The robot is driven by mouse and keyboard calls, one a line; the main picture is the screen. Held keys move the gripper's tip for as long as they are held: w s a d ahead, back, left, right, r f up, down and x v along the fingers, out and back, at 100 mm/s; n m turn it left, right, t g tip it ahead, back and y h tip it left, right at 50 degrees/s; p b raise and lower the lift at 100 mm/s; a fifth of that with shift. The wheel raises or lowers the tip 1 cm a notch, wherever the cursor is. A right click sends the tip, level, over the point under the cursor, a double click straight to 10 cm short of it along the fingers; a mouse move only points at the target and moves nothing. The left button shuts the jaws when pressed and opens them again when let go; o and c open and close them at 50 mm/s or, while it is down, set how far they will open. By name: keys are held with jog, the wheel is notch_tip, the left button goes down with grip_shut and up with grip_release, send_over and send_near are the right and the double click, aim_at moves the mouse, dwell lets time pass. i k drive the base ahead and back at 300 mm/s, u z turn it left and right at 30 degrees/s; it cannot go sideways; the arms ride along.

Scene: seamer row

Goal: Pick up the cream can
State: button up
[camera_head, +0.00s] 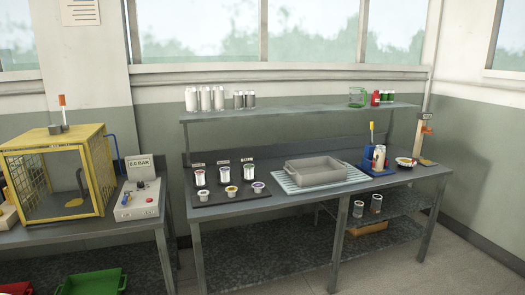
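A small cream-coloured can-like thing (379,157) stands upright on a blue tray (377,171) toward the right of the right workbench. It has a reddish patch, and its details are too small to read. Several cans stand on a dark mat (230,205) at the bench's left, among them a left can (200,176), a middle can (224,175) and a right can (248,172). Their exact colours are hard to tell. Pale cans (205,98) also stand on the upper shelf. My gripper is not in view.
A grey bin (315,171) sits on a striped mat mid-bench. A blue holder with a yellow-topped tool (372,128) stands close by the cream thing. A bowl (405,162) is to its right. A yellow cage (97,143) and control box (140,202) occupy the left bench. Floor shows at lower right.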

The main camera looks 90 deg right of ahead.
aim_at(380, 154)
jog(key=z, duration=3.6)
jog(key=i, duration=0.65)
jog(key=u, duration=0.4)
jog(key=i, duration=2)
jog(key=u, duration=0.2)
